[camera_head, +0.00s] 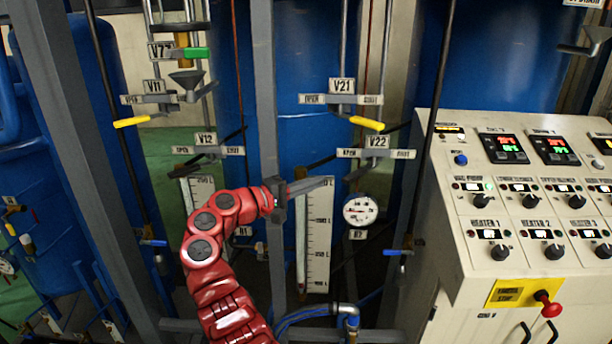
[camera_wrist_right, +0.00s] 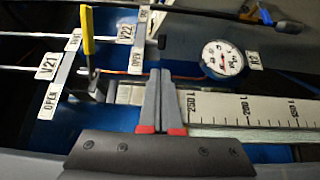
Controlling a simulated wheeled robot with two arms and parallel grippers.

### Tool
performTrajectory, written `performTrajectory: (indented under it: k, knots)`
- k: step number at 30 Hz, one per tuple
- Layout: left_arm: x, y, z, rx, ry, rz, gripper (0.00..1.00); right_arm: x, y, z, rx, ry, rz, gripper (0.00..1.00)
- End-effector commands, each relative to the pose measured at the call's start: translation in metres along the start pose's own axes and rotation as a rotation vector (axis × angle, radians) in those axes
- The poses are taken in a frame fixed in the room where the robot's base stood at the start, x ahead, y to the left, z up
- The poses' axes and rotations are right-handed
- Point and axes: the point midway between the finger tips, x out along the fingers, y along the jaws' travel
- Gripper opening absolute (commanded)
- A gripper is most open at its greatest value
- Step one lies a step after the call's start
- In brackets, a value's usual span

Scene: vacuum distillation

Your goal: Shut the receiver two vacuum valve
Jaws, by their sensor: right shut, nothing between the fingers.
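Two labelled valve plates for the second column, V21 (camera_head: 342,86) and V22 (camera_head: 377,141), stand above a round gauge (camera_head: 360,210) tagged R2. Each plate reads OPEN at its left and SHUT at its right. The V21 yellow handle (camera_head: 367,123) points right, on the SHUT side; it also shows in the right wrist view (camera_wrist_right: 87,32). The V22 handle's position is not clear. No label spells out vacuum. My right gripper (camera_head: 332,181) is shut and empty, pointing right below the plates, left of the gauge. In its wrist view the fingertips (camera_wrist_right: 160,73) lie together. My left gripper is out of view.
A white scale board (camera_head: 318,240) stands behind my right gripper. A grey post (camera_head: 264,100) and thin rods run vertically nearby. V11's yellow handle (camera_head: 132,121) and V12 (camera_head: 206,138) are at left. A control panel (camera_head: 450,200) fills the right side.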

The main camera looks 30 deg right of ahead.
Motion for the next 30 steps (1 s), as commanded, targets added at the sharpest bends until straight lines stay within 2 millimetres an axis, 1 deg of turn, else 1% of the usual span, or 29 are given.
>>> performTrajectory:
  k: [1,6,9,12,16,30]
  knots:
    - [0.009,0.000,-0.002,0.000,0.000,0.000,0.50,0.011,0.005,0.001,-0.001,-0.004,0.001,0.00]
    - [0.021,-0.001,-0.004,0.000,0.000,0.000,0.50,0.040,0.004,0.000,-0.002,0.000,0.001,0.00]
    - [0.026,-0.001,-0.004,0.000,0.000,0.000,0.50,0.053,0.003,-0.001,-0.002,0.001,0.001,0.00]
    - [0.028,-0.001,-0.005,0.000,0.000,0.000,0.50,0.061,0.002,0.000,-0.003,0.000,0.001,0.00]
    - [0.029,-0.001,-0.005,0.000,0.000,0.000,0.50,0.066,0.000,-0.001,-0.002,0.002,0.000,0.00]
    - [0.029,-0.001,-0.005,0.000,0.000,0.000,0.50,0.065,0.000,-0.003,0.000,0.022,0.001,0.00]
